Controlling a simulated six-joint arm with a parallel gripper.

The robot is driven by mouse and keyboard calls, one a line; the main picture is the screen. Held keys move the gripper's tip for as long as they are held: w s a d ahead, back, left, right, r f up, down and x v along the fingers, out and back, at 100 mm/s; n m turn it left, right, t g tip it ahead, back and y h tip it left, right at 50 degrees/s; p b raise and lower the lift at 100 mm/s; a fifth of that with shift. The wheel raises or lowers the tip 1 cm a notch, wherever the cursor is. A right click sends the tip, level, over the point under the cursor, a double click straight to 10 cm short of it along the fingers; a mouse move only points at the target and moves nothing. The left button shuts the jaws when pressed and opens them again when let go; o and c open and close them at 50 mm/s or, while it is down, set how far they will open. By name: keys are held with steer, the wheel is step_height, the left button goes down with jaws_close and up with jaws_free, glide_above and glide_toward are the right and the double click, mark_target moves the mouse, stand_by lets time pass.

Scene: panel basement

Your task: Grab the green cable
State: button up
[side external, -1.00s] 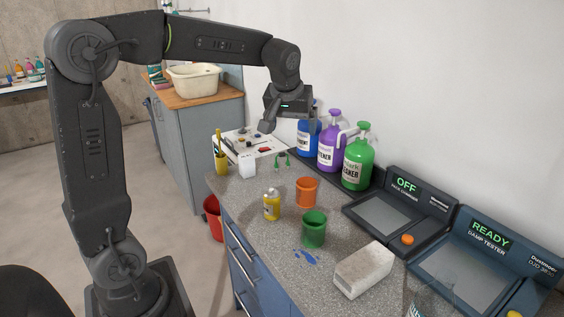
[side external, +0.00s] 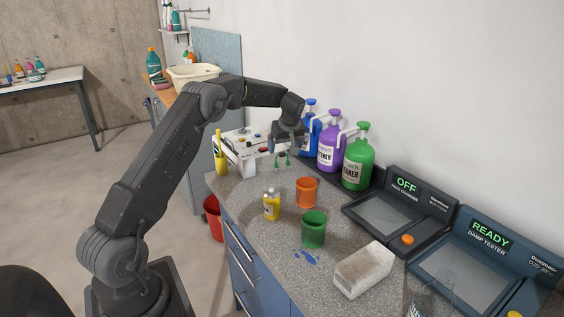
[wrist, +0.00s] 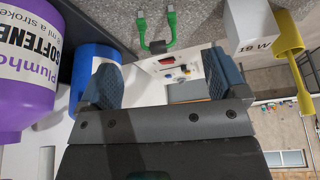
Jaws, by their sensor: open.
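The green cable (side external: 282,161) is a short green U with a dark clip at its middle, at the back of the grey counter near the white panel. It also shows in the wrist view (wrist: 159,45), above and beyond my fingertips. My gripper (side external: 287,147) is open and empty, just over the cable in the side view. In the wrist view (wrist: 163,78) the two dark fingers stand wide apart, and the cable lies roughly in line with the gap, not between them. The gap in height is hard to tell.
Blue (side external: 311,125), purple (side external: 330,148) and green (side external: 357,165) pump bottles stand close to the right of my gripper. Orange (side external: 307,192) and green (side external: 314,229) cups stand nearer.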

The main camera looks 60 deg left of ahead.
mark_target(283, 154)
steer(key=x, duration=0.3)
steer(key=shift+a, duration=0.1)
steer(key=shift+w+a+x, duration=0.15)
steer(key=shift+x, duration=1.2)
steer(key=shift+w+a+x, duration=0.15)
steer(key=shift+x, duration=1.25)
steer(key=shift+r, duration=0.15)
steer(key=c, duration=1)
steer(key=shift+r, duration=0.1)
